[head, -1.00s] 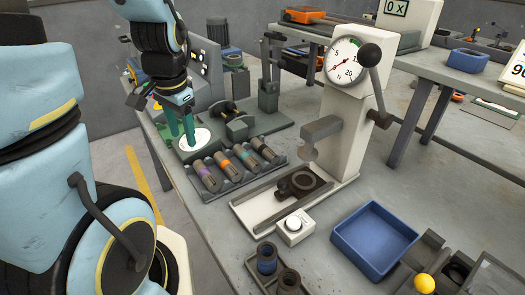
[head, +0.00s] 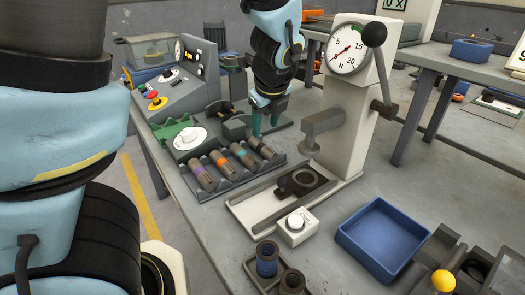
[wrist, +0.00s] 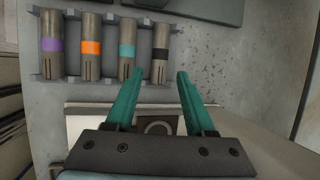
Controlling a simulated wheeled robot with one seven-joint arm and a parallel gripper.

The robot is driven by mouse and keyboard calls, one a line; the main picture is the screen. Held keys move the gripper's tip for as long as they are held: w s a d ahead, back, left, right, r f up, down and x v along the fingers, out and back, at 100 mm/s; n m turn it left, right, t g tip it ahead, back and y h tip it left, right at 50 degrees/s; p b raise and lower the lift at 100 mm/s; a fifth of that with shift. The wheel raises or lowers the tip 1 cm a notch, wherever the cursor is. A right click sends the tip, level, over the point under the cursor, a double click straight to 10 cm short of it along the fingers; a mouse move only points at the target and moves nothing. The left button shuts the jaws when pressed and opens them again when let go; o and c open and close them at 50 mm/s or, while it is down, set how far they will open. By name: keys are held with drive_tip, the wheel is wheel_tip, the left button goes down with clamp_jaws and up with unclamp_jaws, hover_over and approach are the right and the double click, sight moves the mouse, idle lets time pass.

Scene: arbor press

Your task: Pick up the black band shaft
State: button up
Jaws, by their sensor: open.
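The black band shaft (wrist: 160,66) is a grey-brown cylinder with a black ring. It lies in the last slot on the right of the shaft rack (wrist: 50,76), and it also shows in the head view (head: 262,149). My gripper (wrist: 158,76) is open with nothing between its teal fingers. In the wrist view the fingertips appear on either side of the shaft's near end. In the head view my gripper (head: 265,122) hangs above the right end of the rack. The gap between fingertips and shaft is hard to judge.
Shafts with purple (wrist: 51,60), orange (wrist: 91,62) and teal (wrist: 127,66) bands lie beside it. The white arbor press (head: 345,115) stands close on the right. A blue tray (head: 343,236) and a white knob box (head: 295,236) are nearer the front.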

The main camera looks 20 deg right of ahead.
sight(263, 146)
drive_tip(key=p+x, duration=0.1)
drive_tip(key=x, duration=0.9)
drive_tip(key=shift+s+f, duration=0.1)
clamp_jaws()
idle(0.3)
drive_tip(key=shift+d, duration=0.1)
